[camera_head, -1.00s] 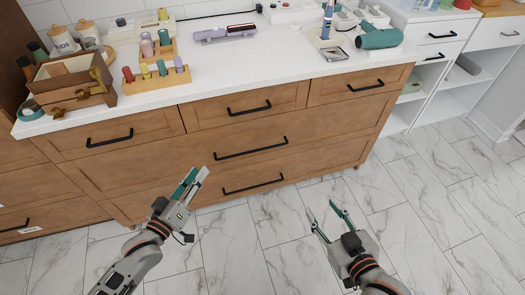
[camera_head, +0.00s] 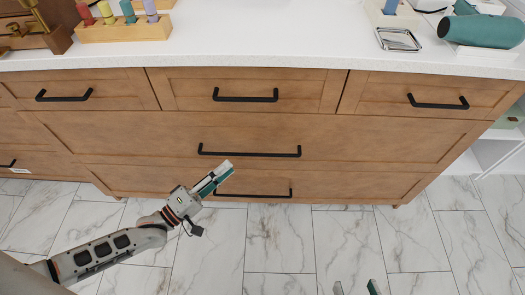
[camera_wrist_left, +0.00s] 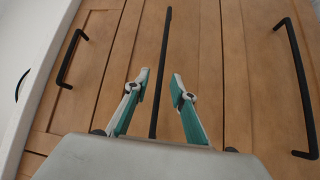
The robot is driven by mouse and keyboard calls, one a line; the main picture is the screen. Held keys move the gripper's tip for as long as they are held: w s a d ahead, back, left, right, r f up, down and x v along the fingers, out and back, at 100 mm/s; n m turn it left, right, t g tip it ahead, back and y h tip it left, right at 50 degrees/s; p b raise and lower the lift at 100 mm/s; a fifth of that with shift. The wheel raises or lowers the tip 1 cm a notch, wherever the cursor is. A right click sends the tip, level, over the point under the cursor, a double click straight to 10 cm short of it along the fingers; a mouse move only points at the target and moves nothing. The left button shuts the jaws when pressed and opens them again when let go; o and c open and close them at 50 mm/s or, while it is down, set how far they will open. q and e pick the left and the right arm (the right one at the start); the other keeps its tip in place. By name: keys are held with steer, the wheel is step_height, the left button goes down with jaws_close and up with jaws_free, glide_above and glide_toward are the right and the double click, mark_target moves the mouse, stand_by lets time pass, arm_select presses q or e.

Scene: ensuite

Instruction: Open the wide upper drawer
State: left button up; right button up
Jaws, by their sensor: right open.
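The wide upper drawer (camera_head: 340,140) is a wood front below the row of small drawers. It looks shut. Its long black bar handle (camera_head: 249,152) is horizontal; in the left wrist view the handle (camera_wrist_left: 163,50) runs up the middle. My left gripper (camera_head: 222,172) is just below and left of the handle's middle in the head view. In the left wrist view its two fingers (camera_wrist_left: 159,85) are apart, with the bar lined up between them; I cannot tell whether they touch it. My right gripper (camera_head: 356,287) is open and empty above the floor; only its fingertips show.
Small drawers with black handles (camera_head: 245,96) are above. A wide lower drawer with its handle (camera_head: 253,193) is below. The white countertop (camera_head: 270,35) holds a peg block (camera_head: 120,30), a metal tray (camera_head: 398,40) and a teal hairdryer (camera_head: 480,28). The marble floor (camera_head: 280,245) in front is clear.

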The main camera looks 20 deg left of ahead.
mark_target(244, 154)
arm_select(q)
steer(key=x, duration=0.4)
steer(key=b+x, duration=0.1)
steer(key=x, duration=0.3)
steer(key=shift+w+a+f, duration=0.1)
steer(key=shift+f, duration=0.1)
jaws_close()
